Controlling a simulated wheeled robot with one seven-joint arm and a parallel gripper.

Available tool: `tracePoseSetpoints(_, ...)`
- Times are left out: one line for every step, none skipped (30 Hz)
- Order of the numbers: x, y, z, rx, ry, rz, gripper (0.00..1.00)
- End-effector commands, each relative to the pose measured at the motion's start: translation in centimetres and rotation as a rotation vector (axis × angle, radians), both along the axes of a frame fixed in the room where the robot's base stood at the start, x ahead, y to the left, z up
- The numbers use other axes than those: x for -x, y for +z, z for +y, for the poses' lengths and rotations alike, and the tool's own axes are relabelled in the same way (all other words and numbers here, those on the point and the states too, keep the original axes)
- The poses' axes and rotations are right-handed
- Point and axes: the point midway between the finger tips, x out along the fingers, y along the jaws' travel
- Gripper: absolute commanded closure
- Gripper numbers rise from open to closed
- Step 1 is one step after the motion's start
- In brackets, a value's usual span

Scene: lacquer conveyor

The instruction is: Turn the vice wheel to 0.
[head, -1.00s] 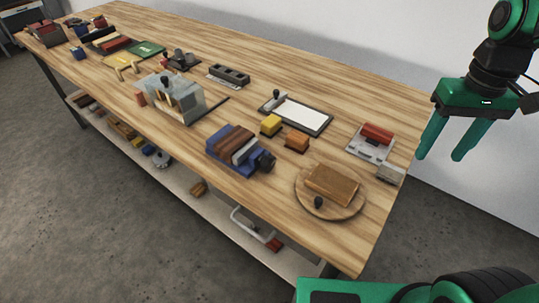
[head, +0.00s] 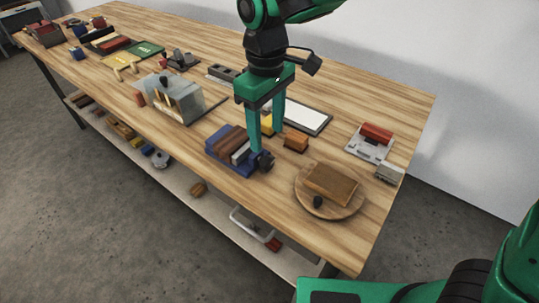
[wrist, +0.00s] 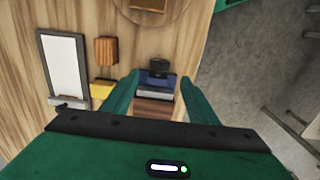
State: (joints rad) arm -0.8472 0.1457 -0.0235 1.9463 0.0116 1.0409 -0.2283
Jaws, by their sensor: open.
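The vice (head: 228,144) is blue with brown and pale blocks between its ends, near the table's front edge. Its dark wheel (head: 265,161) is on its right end. In the wrist view the wheel (wrist: 158,66) lies just beyond the fingertips, roughly centred between them. My gripper (head: 266,143) points down above the wheel end of the vice, open and empty. A finger partly hides the vice in the head view, and I cannot tell whether it touches the wheel. No number on the wheel is readable.
An orange block (head: 296,141) and a yellow block (head: 266,124) stand close behind the vice. A round board (head: 353,206) with a brown block is to the right. A white-faced plate (head: 307,116) lies behind. A grey boxy device (head: 181,98) stands left.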

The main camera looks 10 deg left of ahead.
Motion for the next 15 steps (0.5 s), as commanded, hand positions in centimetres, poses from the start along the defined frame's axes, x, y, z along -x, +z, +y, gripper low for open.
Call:
tracePoseSetpoints(0.1, -0.9, 0.0, 0.002, 0.000, 0.002, 0.46)
tracePoseSetpoints(0.1, -1.4, -0.1, 0.004, 0.000, 0.003, 0.46)
tracePoseSetpoints(0.1, -2.1, 0.0, 0.003, 0.001, 0.003, 0.46)
tracePoseSetpoints(0.1, -2.6, 0.0, 0.003, 0.001, 0.003, 0.46)
tracePoseSetpoints(0.1, -3.2, 0.0, 0.003, 0.001, 0.003, 0.46)
tracePoseSetpoints(0.1, -3.9, -0.1, 0.004, 0.000, 0.003, 0.46)
tracePoseSetpoints(0.1, -4.5, -0.1, 0.004, 0.000, 0.003, 0.46)
tracePoseSetpoints(0.1, -5.0, -0.1, 0.003, -0.001, 0.003, 0.46)
tracePoseSetpoints(0.1, -5.6, -0.1, 0.003, -0.001, 0.003, 0.46)
tracePoseSetpoints(0.1, -6.1, -0.1, 0.002, -0.002, 0.002, 0.46)
tracePoseSetpoints(0.1, -6.6, -0.1, 0.003, -0.002, 0.003, 0.46)
tracePoseSetpoints(0.1, -7.1, -0.1, 0.002, -0.002, 0.002, 0.46)
tracePoseSetpoints(0.1, -7.5, -0.1, 0.002, -0.002, 0.002, 0.46)
tracePoseSetpoints(0.0, -7.8, -0.1, 0.003, -0.002, 0.002, 0.46)
tracePoseSetpoints(0.0, -8.2, -0.1, 0.002, -0.002, 0.001, 0.46)
